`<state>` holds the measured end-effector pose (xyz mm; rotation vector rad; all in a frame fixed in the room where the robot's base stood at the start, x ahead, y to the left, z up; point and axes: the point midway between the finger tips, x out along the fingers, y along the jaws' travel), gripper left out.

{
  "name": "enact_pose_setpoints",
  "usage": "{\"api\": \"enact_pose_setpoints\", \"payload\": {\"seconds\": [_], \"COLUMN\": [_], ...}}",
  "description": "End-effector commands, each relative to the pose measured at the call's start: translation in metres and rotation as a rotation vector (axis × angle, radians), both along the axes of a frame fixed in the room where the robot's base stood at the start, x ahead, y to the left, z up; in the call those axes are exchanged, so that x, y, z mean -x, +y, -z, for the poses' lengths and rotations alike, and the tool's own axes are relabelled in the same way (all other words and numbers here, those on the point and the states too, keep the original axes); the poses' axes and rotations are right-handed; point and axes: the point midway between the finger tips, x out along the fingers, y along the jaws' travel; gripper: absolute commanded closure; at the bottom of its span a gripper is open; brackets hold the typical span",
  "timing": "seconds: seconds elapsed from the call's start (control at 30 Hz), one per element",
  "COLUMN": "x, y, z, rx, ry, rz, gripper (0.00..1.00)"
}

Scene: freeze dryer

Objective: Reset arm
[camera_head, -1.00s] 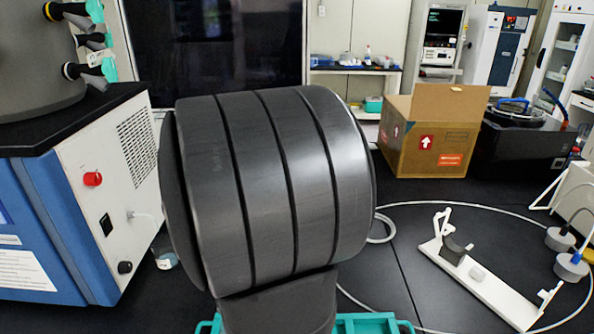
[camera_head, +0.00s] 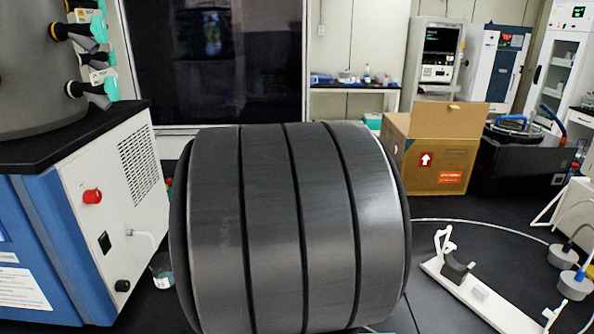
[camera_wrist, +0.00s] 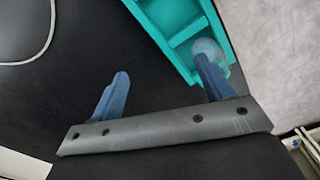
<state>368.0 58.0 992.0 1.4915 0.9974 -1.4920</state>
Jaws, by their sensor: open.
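My gripper (camera_wrist: 165,95) shows in the wrist view with its two blue fingers spread wide apart and nothing between them. It is over the black bench top (camera_wrist: 70,75). A teal rack (camera_wrist: 175,22) lies at the top of that view, and the right finger overlaps its lower end. A round translucent item (camera_wrist: 208,48) sits in that end of the rack, partly behind the finger. In the head view my large dark arm link fills the middle and hides the gripper.
The freeze dryer (camera_head: 75,240) with teal-tipped valves (camera_head: 90,88) stands at left. A small flask (camera_head: 162,270) is beside it. At right are an open cardboard box (camera_head: 432,150), a black device (camera_head: 525,155) and a white stand (camera_head: 475,292). A hose curves across the bench.

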Motion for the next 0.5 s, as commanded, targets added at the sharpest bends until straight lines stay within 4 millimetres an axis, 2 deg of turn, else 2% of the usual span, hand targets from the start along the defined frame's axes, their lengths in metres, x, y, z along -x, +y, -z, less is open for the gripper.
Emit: {"api": "enact_pose_setpoints", "payload": {"seconds": [0.5], "x": [-0.075], "y": [0.05], "z": [0.006], "rx": [0.0], "ry": [0.001], "rz": [-0.001], "gripper": [0.27]}}
